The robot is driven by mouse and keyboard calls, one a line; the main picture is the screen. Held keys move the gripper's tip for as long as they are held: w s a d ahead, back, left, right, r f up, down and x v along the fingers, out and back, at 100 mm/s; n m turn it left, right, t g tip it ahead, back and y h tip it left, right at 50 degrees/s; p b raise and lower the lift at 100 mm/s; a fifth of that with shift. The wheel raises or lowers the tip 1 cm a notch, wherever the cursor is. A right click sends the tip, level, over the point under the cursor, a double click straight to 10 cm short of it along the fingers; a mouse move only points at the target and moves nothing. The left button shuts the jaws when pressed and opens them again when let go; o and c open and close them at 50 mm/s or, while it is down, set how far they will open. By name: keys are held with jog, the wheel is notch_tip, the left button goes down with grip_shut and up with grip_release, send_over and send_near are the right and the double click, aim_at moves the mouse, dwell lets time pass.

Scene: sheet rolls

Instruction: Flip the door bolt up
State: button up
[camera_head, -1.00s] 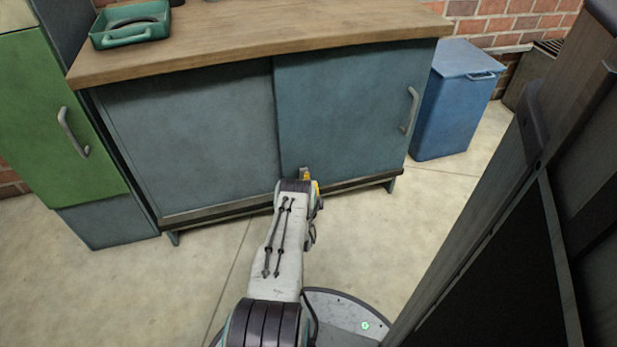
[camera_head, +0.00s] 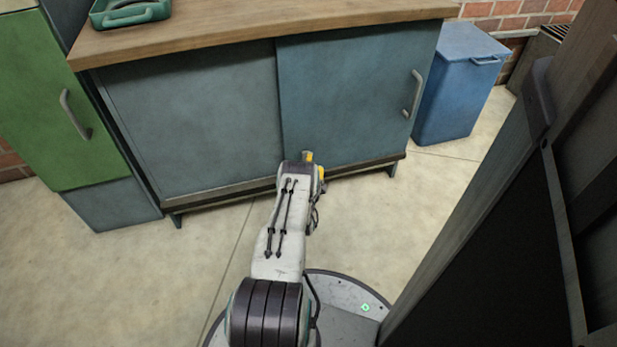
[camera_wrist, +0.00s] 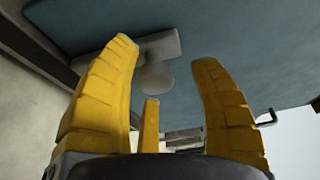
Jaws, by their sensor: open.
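A light grey fitting with a rounded knob (camera_wrist: 157,76), which looks like the door bolt, sits on the blue-grey door panel (camera_wrist: 225,45) in the wrist view. My gripper (camera_wrist: 165,55) is open. In the head view my gripper (camera_head: 309,158) is low in front of the right sliding door (camera_head: 345,100). My arm hides the bolt there.
The low cabinet has a wooden top (camera_head: 250,28) carrying a green tray (camera_head: 128,12). A green cupboard (camera_head: 50,110) stands left and a blue bin (camera_head: 460,85) right. A tall dark frame (camera_head: 500,200) rises close on my right. The floor at left is clear.

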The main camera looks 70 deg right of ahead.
jog(key=v, duration=1.1)
jog(key=shift+a, duration=0.25)
jog(key=shift+s, duration=0.1)
